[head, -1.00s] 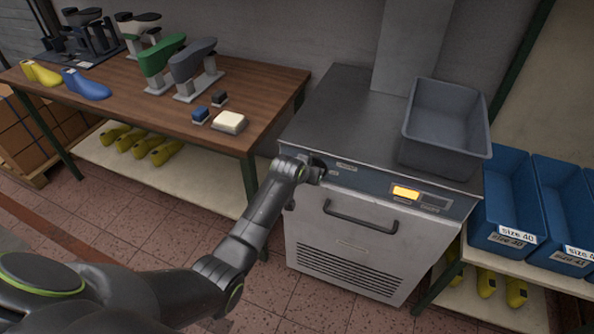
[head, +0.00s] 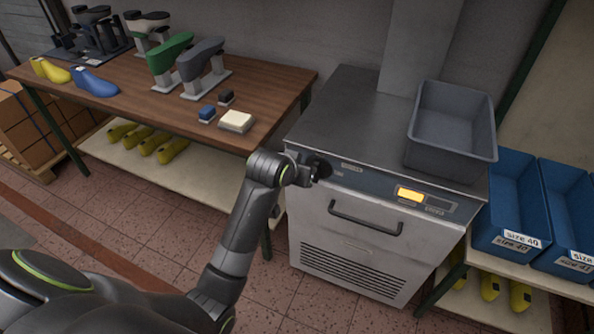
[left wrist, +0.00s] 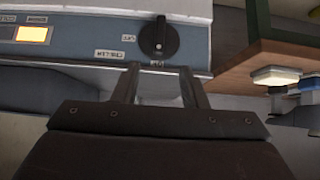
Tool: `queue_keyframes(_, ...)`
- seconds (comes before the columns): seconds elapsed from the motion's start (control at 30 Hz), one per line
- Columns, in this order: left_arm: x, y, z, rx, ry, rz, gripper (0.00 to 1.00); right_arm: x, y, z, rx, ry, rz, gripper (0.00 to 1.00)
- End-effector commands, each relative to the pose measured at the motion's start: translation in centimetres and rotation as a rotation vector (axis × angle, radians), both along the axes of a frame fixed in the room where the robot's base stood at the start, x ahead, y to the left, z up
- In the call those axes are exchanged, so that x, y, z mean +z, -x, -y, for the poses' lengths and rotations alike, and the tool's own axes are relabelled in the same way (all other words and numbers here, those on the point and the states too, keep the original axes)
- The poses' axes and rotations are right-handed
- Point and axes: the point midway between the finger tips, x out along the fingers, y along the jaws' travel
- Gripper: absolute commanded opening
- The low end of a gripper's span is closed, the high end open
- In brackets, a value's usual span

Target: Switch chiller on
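The chiller (head: 365,235) is a grey metal cabinet with a dark steel top, a drawer-like handle and a blue-grey control strip. A yellow-orange lit panel (head: 410,194) glows on the strip; it also shows in the left wrist view (left wrist: 32,34). A black round knob (left wrist: 158,38) with a small white mark sits on the strip, with small labels around it. My left gripper (left wrist: 160,75) is open and empty. Its two fingers are apart, just short of the knob and lined up with it. In the head view my left wrist hides most of the knob area.
A grey bin (head: 450,135) stands on the chiller's top at the right. Blue size-labelled crates (head: 520,225) stand to its right. A wooden table (head: 270,90) with shoe lasts, stands and small blocks is at the left, its corner close to my left arm.

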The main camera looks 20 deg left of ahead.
Motion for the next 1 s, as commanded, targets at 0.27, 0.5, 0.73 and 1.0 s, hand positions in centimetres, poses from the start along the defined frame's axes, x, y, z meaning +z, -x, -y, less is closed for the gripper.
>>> queue_keyframes(0.27,1.1,1.1,0.0,0.0,0.0,0.001,0.39,0.0,0.0,0.0,0.0,0.0,0.0,0.36)
queue_keyframes(0.5,1.1,1.2,0.0,0.0,0.0,0.0,0.39,0.0,0.0,0.0,0.0,0.0,0.0,0.36)
queue_keyframes(0.73,1.0,1.1,-0.1,0.001,0.001,-0.001,0.39,0.0,0.0,0.0,0.0,0.0,0.0,0.36)
queue_keyframes(1.0,-8.2,1.9,-1.6,0.022,-0.014,-0.107,0.39,0.0,0.0,0.0,0.0,0.0,0.001,0.36)
